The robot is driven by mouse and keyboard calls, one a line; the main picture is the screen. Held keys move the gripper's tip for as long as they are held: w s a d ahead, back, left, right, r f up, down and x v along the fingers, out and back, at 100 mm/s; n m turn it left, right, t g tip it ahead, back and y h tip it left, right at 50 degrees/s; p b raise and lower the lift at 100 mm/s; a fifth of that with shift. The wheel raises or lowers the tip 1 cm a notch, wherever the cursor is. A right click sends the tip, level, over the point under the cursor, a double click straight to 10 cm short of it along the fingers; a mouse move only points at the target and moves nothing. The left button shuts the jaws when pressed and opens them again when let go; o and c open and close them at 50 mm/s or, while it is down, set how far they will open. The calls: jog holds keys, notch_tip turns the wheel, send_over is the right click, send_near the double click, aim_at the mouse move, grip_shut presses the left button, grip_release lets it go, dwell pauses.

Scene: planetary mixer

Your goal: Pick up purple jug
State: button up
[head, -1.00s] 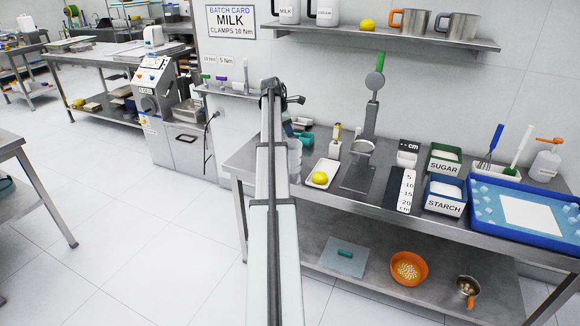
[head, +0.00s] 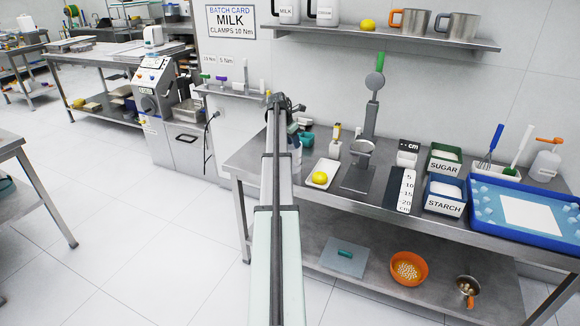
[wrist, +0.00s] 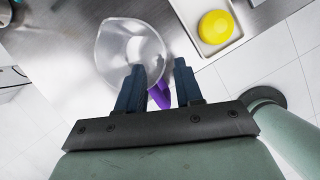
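The purple jug (wrist: 129,48) has a clear, see-through body and a purple handle (wrist: 159,94). In the wrist view it stands on the steel bench, seen from above. My gripper (wrist: 159,67) points at it with its two dark fingers apart. The purple handle shows between the fingers, closer to the left one, with a gap to the right one. The left fingertip overlaps the jug's near rim in the picture; I cannot tell if they touch. In the head view my arm mostly hides the jug and gripper.
A white tray (head: 328,166) with a yellow lemon (head: 319,178) sits just right of the jug. A scale stand (head: 358,176), a sugar bin (head: 444,160), a starch bin (head: 445,194) and a blue tray (head: 480,227) stand further right. A wall shelf (head: 380,36) hangs above.

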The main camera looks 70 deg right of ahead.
jog(key=x, duration=0.7)
jog(key=shift+s+f, duration=0.15)
jog(key=shift+f, duration=0.05)
jog(key=shift+a, duration=0.15)
jog(key=shift+c, duration=0.2)
grip_shut()
